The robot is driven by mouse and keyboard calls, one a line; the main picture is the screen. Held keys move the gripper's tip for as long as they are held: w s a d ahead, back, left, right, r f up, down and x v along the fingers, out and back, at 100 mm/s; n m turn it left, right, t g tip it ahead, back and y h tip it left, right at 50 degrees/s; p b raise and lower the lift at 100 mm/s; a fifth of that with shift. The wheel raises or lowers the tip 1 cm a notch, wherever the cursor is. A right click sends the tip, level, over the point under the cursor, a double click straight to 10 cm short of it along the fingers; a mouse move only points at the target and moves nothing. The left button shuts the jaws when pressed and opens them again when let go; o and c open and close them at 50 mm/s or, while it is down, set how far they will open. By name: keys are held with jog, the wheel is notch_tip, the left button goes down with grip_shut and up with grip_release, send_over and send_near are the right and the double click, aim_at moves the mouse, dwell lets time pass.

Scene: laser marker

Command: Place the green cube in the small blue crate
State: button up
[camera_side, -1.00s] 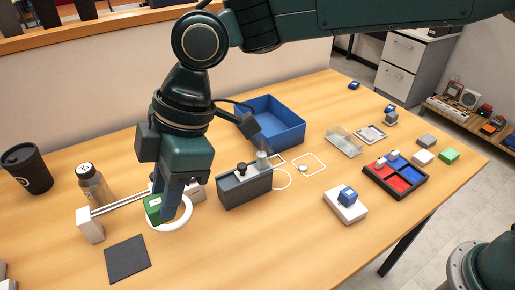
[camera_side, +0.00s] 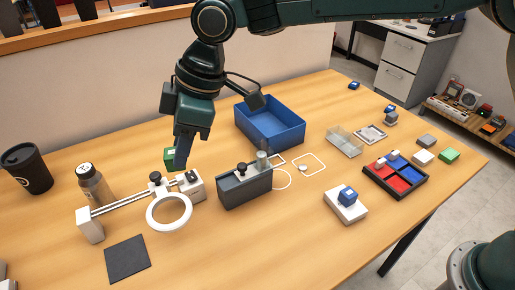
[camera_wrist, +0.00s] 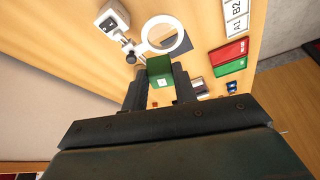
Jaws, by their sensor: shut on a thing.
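My gripper (camera_side: 180,155) is shut on the green cube (camera_side: 169,158) and holds it up in the air, above and behind the white ring. In the wrist view the green cube (camera_wrist: 159,70) sits between the two fingers of my gripper (camera_wrist: 160,88), with a white label on the face I see. The blue crate (camera_side: 262,132) stands open on the table to the right of my gripper, near the back edge. Its visible inside looks empty. My gripper is apart from the crate.
A ring stand (camera_side: 168,226) with a rail is below my gripper. A dark grey block device (camera_side: 245,192) stands between it and the crate's front. A bottle (camera_side: 93,187) and a black cup (camera_side: 28,170) are at the left. A red and blue tray (camera_side: 408,190) is at the right.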

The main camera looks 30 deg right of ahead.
jog(key=w+d+m+t+h, duration=0.2)
jog(key=w+d+m, duration=0.5)
jog(key=w+d, duration=0.75)
jog(key=m+t+h, duration=0.1)
jog(key=m+h, duration=0.1)
jog(key=m, duration=0.5)
send_over(268, 131)
jog(key=s, duration=0.2)
notch_tip(268, 131, down, 19)
jog(key=shift+f, duration=0.15)
jog(key=shift+f, duration=0.1)
jog(key=o, duration=0.9)
jog(key=shift+o, duration=0.2)
jog(key=v, duration=1.2)
